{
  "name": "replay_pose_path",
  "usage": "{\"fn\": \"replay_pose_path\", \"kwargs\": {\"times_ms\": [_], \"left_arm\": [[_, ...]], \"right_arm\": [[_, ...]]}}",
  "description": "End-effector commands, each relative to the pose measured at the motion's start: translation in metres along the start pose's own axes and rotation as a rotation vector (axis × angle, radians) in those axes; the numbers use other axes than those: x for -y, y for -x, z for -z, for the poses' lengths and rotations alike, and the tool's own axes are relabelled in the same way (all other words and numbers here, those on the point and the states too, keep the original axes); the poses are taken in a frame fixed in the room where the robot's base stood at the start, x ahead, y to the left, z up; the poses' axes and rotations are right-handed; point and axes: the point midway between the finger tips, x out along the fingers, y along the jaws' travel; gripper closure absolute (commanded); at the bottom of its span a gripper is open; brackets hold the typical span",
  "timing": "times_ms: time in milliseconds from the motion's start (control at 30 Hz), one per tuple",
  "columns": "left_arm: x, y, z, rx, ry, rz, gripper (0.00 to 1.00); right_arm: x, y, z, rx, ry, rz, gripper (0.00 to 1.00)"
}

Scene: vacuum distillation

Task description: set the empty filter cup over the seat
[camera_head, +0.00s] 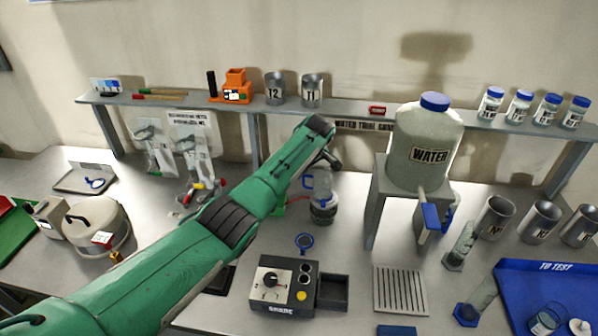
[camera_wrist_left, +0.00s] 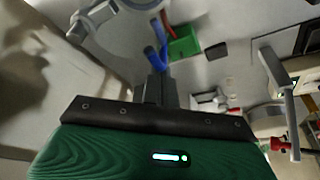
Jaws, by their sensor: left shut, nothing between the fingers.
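My left arm comes in from the lower left, and its gripper (camera_head: 328,160) hangs past the shelf's front edge, above and behind a clear flask (camera_head: 323,213) with a dark band. The gripper is shut and empty; its dark fingers (camera_wrist_left: 156,88) also show in the left wrist view. I cannot tell for sure which thing is the filter cup or which is the seat. A clear cup (camera_head: 545,321) sits in the blue tray (camera_head: 540,268) at the lower right. My right gripper is not in view.
A white water tank (camera_head: 424,145) stands on a grey stand (camera_head: 376,198) right of the gripper. A shelf (camera_head: 350,115) with metal cups runs behind. A black control box (camera_head: 284,284) and a slotted rack (camera_head: 400,290) are in front. Metal beakers (camera_head: 541,222) stand at the right.

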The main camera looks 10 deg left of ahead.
Motion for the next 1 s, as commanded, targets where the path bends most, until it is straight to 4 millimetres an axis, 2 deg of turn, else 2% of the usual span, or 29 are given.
{"fn": "replay_pose_path", "kwargs": {"times_ms": [267,633,1000], "left_arm": [[0.000,0.001,-0.006,0.001,0.105,0.039,1.00],[0.000,0.002,-0.008,0.002,0.136,0.049,1.00],[0.000,0.004,-0.007,0.002,0.134,0.048,1.00]], "right_arm": [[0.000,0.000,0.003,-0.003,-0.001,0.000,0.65],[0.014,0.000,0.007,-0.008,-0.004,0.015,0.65],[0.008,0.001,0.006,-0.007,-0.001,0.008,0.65]]}}
